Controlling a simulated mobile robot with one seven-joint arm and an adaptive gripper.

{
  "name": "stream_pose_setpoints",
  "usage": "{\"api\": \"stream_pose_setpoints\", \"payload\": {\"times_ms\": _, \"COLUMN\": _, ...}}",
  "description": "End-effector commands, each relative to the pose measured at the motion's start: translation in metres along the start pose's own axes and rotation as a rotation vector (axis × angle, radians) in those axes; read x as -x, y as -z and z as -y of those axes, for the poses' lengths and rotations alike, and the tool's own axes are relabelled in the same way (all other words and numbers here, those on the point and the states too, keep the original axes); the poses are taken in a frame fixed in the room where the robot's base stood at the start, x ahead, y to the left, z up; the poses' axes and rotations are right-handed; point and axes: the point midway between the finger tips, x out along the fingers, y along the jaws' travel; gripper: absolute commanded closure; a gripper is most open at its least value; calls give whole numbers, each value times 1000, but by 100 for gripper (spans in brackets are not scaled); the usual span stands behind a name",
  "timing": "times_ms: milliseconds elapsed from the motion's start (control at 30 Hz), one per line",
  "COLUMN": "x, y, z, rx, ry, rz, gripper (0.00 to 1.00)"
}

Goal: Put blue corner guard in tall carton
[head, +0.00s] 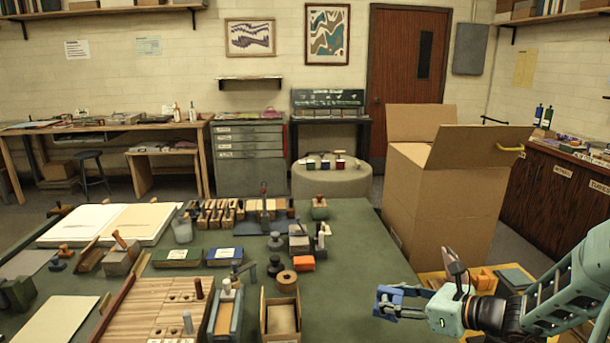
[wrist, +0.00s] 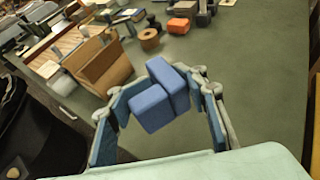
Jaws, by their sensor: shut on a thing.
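The blue corner guard (wrist: 153,106) is a blue, L-shaped block. In the wrist view it sits between the two fingers of my gripper (wrist: 164,108). The head view shows my gripper (head: 388,303) at the lower right with the blue corner guard (head: 391,293) at its fingertips. My gripper is shut on it and holds it near the right edge of the green table. The tall carton (head: 440,195) stands on the floor behind and to the right of my gripper, with its top flaps open. Its inside is hidden in the head view.
The green table (head: 350,240) holds wooden blocks, tools and trays. An orange block (head: 303,264) and a round wooden piece (head: 287,280) lie on it. A yellow surface with small items (head: 435,283) lies beside my arm. The table's right part is clear.

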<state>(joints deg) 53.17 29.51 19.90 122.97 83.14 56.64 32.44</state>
Motion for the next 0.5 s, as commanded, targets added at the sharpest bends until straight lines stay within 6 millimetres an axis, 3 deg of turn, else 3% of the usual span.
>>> {"api": "stream_pose_setpoints", "payload": {"times_ms": 33, "x": -6, "y": 4, "z": -16, "rx": 17, "ry": -40, "rz": -1, "gripper": 84}}
{"api": "stream_pose_setpoints", "payload": {"times_ms": 300, "x": -18, "y": 8, "z": -76, "rx": 79, "ry": -189, "rz": 0, "gripper": 84}}
{"api": "stream_pose_setpoints", "payload": {"times_ms": 500, "x": -12, "y": -7, "z": -74, "rx": 77, "ry": -185, "rz": 1, "gripper": 84}}
